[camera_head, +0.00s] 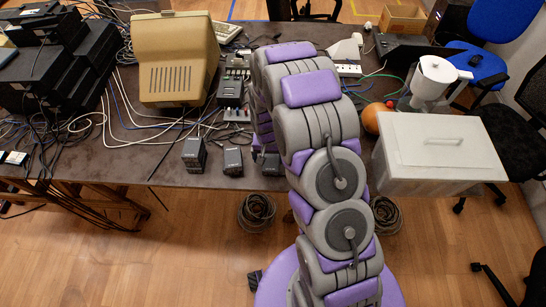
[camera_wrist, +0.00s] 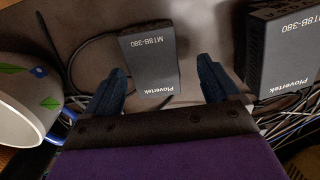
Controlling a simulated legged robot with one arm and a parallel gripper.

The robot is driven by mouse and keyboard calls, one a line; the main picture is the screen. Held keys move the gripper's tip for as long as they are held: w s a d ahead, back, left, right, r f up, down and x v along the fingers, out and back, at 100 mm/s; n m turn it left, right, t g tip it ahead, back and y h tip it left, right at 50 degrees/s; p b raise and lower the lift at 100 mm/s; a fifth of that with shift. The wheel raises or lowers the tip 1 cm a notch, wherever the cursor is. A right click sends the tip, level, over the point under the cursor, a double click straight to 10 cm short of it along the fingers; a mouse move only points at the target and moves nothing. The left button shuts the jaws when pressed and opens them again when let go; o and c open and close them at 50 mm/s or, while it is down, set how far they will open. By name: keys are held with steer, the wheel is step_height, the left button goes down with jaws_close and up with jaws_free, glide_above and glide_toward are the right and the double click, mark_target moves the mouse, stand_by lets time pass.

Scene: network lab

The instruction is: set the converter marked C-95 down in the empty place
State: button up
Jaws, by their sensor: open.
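Two black boxes printed "Plovertek MT8B-380" show in the wrist view: a smaller box (camera_wrist: 150,62) near the middle and a larger box (camera_wrist: 283,50) at the right edge. I can read no C-95 mark in either view. My gripper (camera_wrist: 160,84) is open, its dark blue fingers apart with the smaller box between and beyond them; I cannot tell whether they touch it. In the head view my arm hides the gripper. Small black boxes stand along the table's near edge: one at left (camera_head: 194,155), one at middle (camera_head: 233,161), and one (camera_head: 270,163) partly behind my arm. I cannot make out the empty place.
A white mug with green leaves (camera_wrist: 25,100) is close left of my gripper in the wrist view. On the table (camera_head: 135,165) are a beige monitor (camera_head: 173,60), black equipment (camera_head: 50,70), cables, an orange ball (camera_head: 376,118) and a lidded white bin (camera_head: 440,150).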

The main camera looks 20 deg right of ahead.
mark_target(273, 160)
steer(key=r, duration=0.2)
steer(key=a+r+p, duration=0.1)
steer(key=r, duration=0.2)
steer(key=shift+w+a+r, duration=0.1)
steer(key=shift+a+r, duration=0.25)
steer(key=s+d+r+n+p, duration=0.1)
steer(key=s+d+r, duration=0.1)
steer(key=s+r, duration=0.65)
steer(key=s+d+r+n, duration=0.1)
steer(key=s+r, duration=0.5)
steer(key=r, duration=0.6)
steer(key=s+a+r+g, duration=0.1)
steer(key=s+r, duration=0.2)
steer(key=s, duration=0.7)
steer(key=s+r+n, duration=0.1)
steer(key=s+r, duration=0.3)
steer(key=s, duration=0.5)
steer(key=shift+s+a+n+g, duration=0.3)
steer(key=shift+s+a+g, duration=0.1)
